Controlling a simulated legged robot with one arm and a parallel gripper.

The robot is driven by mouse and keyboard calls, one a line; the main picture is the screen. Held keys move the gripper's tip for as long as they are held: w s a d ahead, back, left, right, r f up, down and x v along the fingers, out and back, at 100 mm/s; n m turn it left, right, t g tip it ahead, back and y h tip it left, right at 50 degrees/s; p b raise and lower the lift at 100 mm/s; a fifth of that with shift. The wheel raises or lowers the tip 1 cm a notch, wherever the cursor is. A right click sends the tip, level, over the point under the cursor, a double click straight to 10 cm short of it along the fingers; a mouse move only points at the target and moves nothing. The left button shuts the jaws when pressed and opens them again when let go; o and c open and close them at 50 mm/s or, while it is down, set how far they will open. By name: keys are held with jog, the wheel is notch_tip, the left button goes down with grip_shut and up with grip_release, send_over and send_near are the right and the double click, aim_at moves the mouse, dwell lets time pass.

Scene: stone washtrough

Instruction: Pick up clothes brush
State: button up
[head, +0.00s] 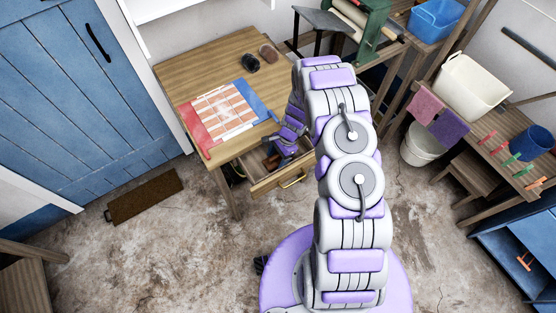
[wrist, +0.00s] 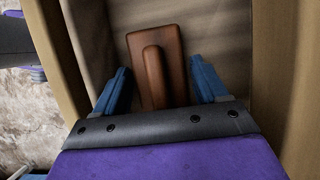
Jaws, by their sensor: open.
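The clothes brush (wrist: 171,46) appears to be the brown wooden piece with a raised handle in the wrist view. It lies flat on the floor of an open drawer (head: 263,187) under the wooden table. My gripper (wrist: 160,83) is open, with one blue finger on each side of the brush's near part. Gaps show between the fingers and the brush. The near end of the brush is hidden behind my gripper's body.
The drawer walls (wrist: 268,50) stand close on both sides of my gripper. The wooden table (head: 190,68) above bears a red, white and blue cloth (head: 225,112) and two small dark items. A brown mat (head: 145,197) lies on the floor at left. Shelves with tubs stand at right.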

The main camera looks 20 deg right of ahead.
aim_at(277, 155)
jog(key=shift+c, duration=0.3)
jog(key=shift+a, duration=0.1)
jog(key=c, duration=0.8)
notch_tip(277, 155, up, 10)
jog(key=shift+f+p, duration=0.1)
jog(key=shift+p, duration=0.8)
